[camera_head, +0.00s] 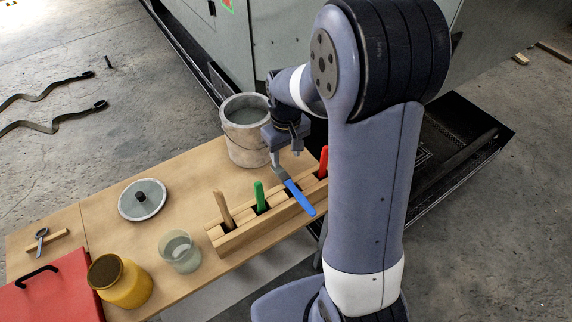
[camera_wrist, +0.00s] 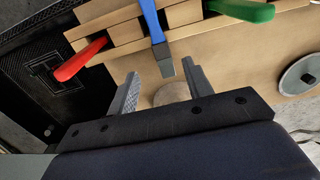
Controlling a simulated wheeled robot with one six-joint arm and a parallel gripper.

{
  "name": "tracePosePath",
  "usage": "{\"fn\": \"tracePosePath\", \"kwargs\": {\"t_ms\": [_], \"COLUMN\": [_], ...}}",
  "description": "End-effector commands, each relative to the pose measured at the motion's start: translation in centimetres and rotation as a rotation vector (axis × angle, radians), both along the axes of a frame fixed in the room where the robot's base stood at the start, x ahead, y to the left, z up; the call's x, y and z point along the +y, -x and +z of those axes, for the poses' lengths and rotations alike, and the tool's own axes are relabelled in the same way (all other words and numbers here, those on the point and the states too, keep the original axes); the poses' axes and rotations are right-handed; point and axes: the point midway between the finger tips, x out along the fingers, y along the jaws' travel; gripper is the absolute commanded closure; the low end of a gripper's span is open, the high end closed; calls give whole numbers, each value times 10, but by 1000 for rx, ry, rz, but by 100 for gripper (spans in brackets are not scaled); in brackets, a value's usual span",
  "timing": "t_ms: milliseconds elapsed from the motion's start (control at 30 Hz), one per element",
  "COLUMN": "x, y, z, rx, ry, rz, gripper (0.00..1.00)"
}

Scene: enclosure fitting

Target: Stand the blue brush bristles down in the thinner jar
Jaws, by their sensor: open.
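The blue brush (camera_head: 300,197) lies slanted across the wooden rack, its blue handle reaching past the rack's front edge and its grey bristle end toward my gripper. In the wrist view the blue brush (camera_wrist: 151,22) comes in from the top, its grey end near the opening between my fingers. My gripper (camera_wrist: 161,88) is open with nothing clamped. In the head view my gripper (camera_head: 285,150) is above the bristle end; the exact gap cannot be told. A clear glass jar (camera_head: 180,252), apparently the thinner jar, stands on the bench left of the rack.
The slotted rack (camera_head: 233,240) holds a wooden-handled tool (camera_head: 224,208), a green handle (camera_head: 260,196) and a red handle (camera_head: 323,162). A grey bucket (camera_head: 246,146) stands behind. A round lid (camera_head: 128,206), yellow pot (camera_head: 130,288) and red box (camera_head: 55,295) are at left. Bench between lid and rack is clear.

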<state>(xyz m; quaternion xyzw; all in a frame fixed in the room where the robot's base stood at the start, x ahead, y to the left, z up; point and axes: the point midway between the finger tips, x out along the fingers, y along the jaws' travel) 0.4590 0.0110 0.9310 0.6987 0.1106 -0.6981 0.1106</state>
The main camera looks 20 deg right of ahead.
Motion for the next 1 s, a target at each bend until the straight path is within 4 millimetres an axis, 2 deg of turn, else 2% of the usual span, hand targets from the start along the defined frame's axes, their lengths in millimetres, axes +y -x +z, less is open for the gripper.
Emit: {"fn": "tracePosePath", "kwargs": {"t_ms": [33,200,400,767,867,1000], "x": [0,0,0,0,0,0], "y": [-1,-1,0,0,0,1], "z": [12,38,51,50,43,23], "rx": [-5,-3,0,2,3,6], "ry": [0,0,0,1,0,0], "rz": [0,0,0,0,0,0], "gripper": [52,52,52,52,52,52]}}
